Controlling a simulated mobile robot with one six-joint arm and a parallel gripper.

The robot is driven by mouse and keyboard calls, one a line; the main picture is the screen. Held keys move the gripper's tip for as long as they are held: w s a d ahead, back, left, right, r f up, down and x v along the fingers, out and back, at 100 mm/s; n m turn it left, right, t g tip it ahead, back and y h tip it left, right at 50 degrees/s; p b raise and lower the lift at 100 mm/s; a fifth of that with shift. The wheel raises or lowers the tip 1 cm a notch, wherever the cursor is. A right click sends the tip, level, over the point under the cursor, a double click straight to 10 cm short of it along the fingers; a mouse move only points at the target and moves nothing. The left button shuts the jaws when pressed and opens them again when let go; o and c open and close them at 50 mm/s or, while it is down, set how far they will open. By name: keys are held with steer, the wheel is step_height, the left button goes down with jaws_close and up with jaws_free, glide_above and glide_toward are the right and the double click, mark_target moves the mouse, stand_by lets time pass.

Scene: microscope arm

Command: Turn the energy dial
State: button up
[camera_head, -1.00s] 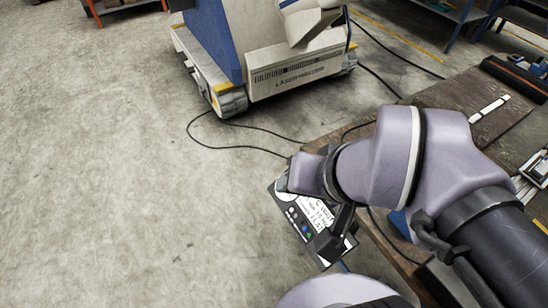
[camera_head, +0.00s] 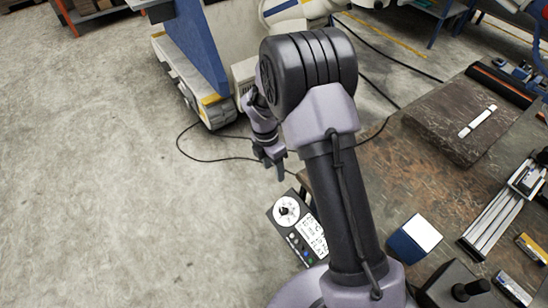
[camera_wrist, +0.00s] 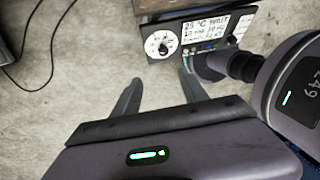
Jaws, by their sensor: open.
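The control panel (camera_head: 300,240) is a dark box at the table's left edge. It has a white display, several small buttons and a round white dial (camera_head: 287,211) with a black knob. My gripper (camera_head: 275,168) is just beyond the panel in the head view, apart from it and empty. In the wrist view my gripper's two fingers (camera_wrist: 158,92) are spread and point toward the dial (camera_wrist: 160,44), with clear space between.
The brown table (camera_head: 400,180) holds a blue-and-white box (camera_head: 414,238), a metal rail (camera_head: 497,220) and a dark slab (camera_head: 462,118). A blue-and-white machine on wheels (camera_head: 190,60) stands behind. A black cable lies on the floor. The floor at left is clear.

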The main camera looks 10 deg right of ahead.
mark_target(283, 210)
steer(key=s+d+f+n+b, duration=0.1)
steer(key=f, duration=0.6)
steer(key=s+f+n+b, duration=0.1)
steer(key=f, duration=0.7)
steer(key=s+d+f+n+b, duration=0.1)
steer(key=f+b, duration=0.1)
steer(key=f, duration=0.5)
steer(key=shift+s+d+f+g+h, duration=0.2)
steer(key=shift+d+f+g+h, duration=0.1)
steer(key=shift+d+g, duration=0.1)
jaws_close()
